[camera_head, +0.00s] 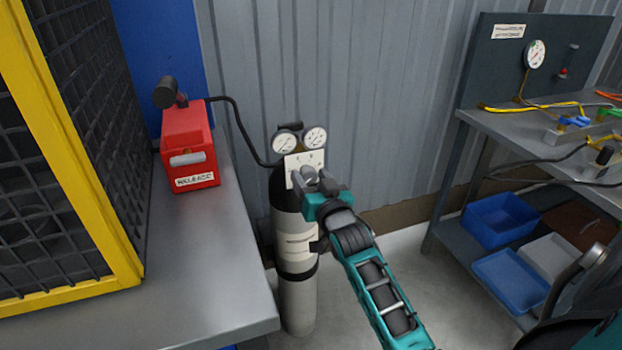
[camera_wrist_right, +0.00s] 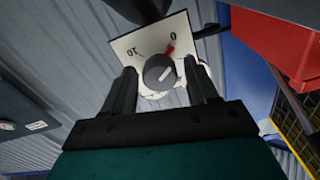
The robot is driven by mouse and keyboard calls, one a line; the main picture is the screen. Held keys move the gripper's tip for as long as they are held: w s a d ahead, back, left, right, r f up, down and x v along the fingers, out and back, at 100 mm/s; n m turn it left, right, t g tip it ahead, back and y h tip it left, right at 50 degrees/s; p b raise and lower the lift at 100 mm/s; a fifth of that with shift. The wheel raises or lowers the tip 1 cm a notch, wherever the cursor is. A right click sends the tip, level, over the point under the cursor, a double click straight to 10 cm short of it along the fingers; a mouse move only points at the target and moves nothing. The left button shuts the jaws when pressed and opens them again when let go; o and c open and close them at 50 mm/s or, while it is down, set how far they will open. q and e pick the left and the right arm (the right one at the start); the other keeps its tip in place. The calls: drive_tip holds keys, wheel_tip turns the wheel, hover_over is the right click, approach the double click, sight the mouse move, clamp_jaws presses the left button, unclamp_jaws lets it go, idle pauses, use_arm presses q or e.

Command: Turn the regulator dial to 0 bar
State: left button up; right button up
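In the right wrist view the plate appears inverted, with a 0, a red mark and a 10. The pointer slants towards the upper right, to the 0 side; I cannot tell its exact reading. My right gripper (camera_wrist_right: 163,84) has its fingers apart, one on each side of the knob, with gaps showing. In the head view the right gripper (camera_head: 318,186) partly covers the plate (camera_head: 304,160). My left gripper is not in view.
The gas cylinder (camera_head: 298,300) stands against the corrugated wall with two gauges (camera_head: 284,143) on top. A red release box (camera_head: 189,140) sits on the grey bench (camera_head: 210,285) at left, beside a yellow-framed cage (camera_head: 85,170). A workbench (camera_head: 540,140) with blue bins (camera_head: 500,218) stands at right.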

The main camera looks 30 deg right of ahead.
drive_tip(key=c, duration=0.9)
drive_tip(key=shift+r+n+p, duration=0.2)
drive_tip(key=shift+n+p, duration=0.1)
drive_tip(key=shift+p, duration=0.2)
drive_tip(key=shift+n+p, duration=0.4)
drive_tip(key=shift+n, duration=0.3)
drive_tip(key=shift+f, duration=0.15)
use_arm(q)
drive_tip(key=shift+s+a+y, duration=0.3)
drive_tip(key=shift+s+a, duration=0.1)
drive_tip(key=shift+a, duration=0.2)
use_arm(e)
drive_tip(key=o, duration=1)
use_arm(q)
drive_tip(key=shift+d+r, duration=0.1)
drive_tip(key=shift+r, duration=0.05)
use_arm(e)
drive_tip(key=shift+o, duration=0.2)
